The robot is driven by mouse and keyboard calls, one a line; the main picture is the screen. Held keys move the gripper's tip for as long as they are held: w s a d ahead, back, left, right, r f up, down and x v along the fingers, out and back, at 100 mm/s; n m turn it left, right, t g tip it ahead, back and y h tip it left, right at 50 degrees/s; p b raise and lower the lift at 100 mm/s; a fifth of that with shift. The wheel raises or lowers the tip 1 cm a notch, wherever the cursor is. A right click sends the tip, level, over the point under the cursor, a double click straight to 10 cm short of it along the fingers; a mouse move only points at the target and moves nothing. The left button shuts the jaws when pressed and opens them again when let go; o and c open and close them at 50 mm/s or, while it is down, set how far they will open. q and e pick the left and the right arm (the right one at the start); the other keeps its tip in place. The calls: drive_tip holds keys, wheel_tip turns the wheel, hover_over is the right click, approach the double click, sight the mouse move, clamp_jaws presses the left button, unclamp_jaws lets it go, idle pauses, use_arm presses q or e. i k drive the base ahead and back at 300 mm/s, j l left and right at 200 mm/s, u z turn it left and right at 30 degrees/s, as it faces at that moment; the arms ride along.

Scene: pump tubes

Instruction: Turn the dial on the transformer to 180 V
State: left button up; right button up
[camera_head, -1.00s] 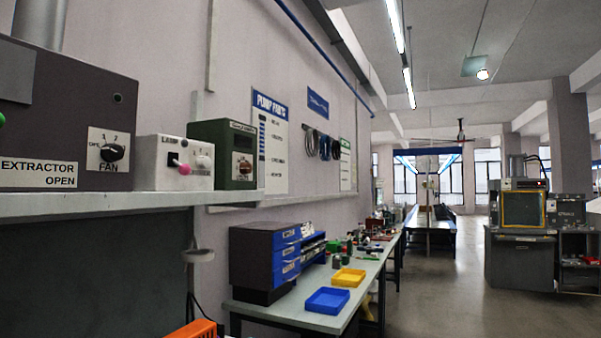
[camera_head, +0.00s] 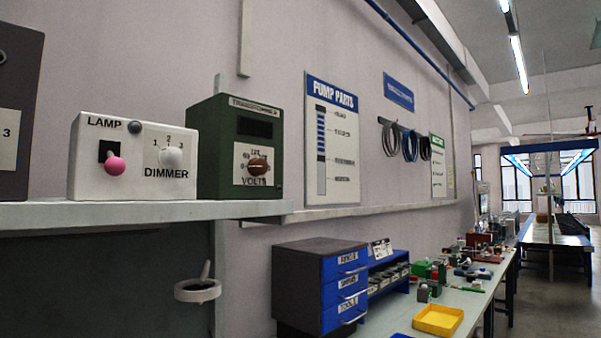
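The transformer (camera_head: 214,150) is a dark green box on the wall shelf, left of the picture's middle. Its front plate has a reddish-brown dial (camera_head: 259,165) with numbers around it and the word VOLTS below. The numbers and the dial's pointer are too small to read surely. A dark display window sits above the dial, with no reading visible. Neither of my grippers is in view.
A white lamp box (camera_head: 92,180) with a pink switch and a white dimmer knob stands left of the transformer on the shelf (camera_head: 130,215). A grey box edge (camera_head: 14,150) is farther left. Below, a workbench holds blue drawers (camera_head: 340,290) and a yellow tray (camera_head: 438,320). Floor is free at right.

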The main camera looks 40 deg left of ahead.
sight(257, 167)
drive_tip(key=i+l+u, duration=0.1)
drive_tip(key=i+u, duration=0.2)
drive_tip(key=i, duration=0.2)
drive_tip(key=i+l+u, duration=0.25)
drive_tip(key=i, duration=0.2)
drive_tip(key=i+l+u, duration=0.3)
drive_tip(key=i, duration=0.15)
drive_tip(key=j, duration=0.1)
